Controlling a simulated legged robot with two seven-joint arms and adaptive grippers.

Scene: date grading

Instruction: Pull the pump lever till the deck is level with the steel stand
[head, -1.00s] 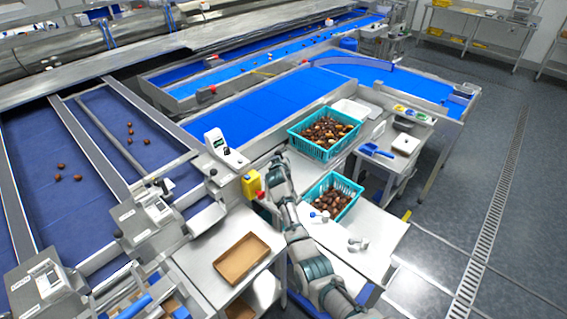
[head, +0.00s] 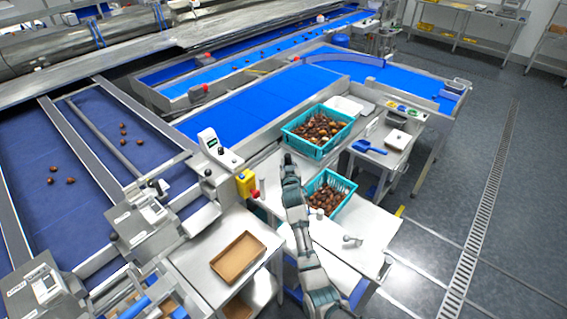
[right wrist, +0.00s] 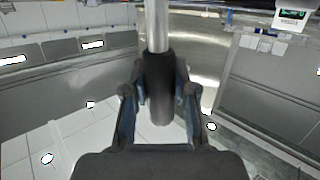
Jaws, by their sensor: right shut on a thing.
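The pump lever (right wrist: 157,28) is a metal rod with a black grip, upright in the middle of the right wrist view. My right gripper (right wrist: 158,88) is shut on the black grip, with a finger on each side. In the head view my right gripper (head: 288,160) is beside the upper teal crate; the lever there is too small or hidden to make out. A pale flat top (head: 365,223), possibly the deck, lies right of my arm under the lower crate. A steel stand (head: 393,158) is behind it. I cannot tell whether they are level. My left gripper is out of view.
Teal crates of dates stand at the upper (head: 318,153) and lower (head: 343,207) positions. A brown tray (head: 238,258) lies on the table left of my arm. A yellow box (head: 246,183) is close to the gripper's left. The floor (head: 490,120) at right is clear.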

